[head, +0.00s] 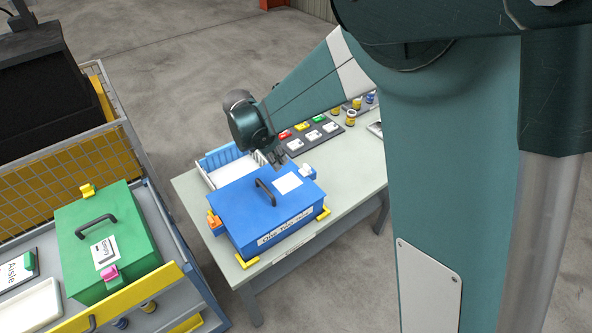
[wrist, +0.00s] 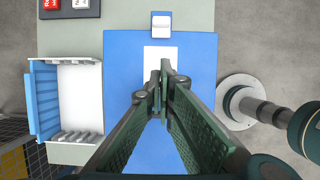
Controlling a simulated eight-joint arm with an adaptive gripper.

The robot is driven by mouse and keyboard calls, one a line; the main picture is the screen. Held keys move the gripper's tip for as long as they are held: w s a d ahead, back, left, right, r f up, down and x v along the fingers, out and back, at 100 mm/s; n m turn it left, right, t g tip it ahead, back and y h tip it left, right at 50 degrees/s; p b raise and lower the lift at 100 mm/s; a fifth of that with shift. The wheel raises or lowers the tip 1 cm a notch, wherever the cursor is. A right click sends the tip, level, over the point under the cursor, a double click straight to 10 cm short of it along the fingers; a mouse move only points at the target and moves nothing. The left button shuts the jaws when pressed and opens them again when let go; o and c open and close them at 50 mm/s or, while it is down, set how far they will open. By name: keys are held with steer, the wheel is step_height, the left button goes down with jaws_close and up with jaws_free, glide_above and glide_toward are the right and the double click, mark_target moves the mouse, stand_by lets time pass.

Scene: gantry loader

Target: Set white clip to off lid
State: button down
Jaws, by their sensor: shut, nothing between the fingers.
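The white clip (head: 307,171) is at the right end of the blue box (head: 236,203), at the lid's edge. It also shows in the wrist view (wrist: 161,22), at the top edge of the blue lid (wrist: 118,95). I cannot tell for sure whether it lies over the lid or clear of it. My gripper (head: 279,164) is shut and empty above the lid. In the wrist view my gripper (wrist: 165,68) has its fingertips together in front of the white label (wrist: 150,58), apart from the clip. The fingers hide part of the lid.
The lid has a dark handle (head: 265,190). An orange clip (head: 214,221) is at the box's left end. A blue-and-white bin (head: 212,160) stands behind the box. A dark panel of coloured switches (head: 318,138) lies behind right. A green box (head: 85,225) sits on the cart at left.

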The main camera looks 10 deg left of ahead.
mark_target(305, 170)
steer(key=shift+f, duration=0.1)
steer(key=x, duration=1)
steer(key=shift+w+d+p, duration=0.3)
steer(key=shift+w+d, duration=0.45)
steer(key=shift+d, duration=0.05)
steer(key=shift+w+d, duration=0.6)
steer(key=shift+w, duration=0.05)
steer(key=shift+w+d+b, duration=0.55)
steer(key=shift+w+d, duration=0.4)
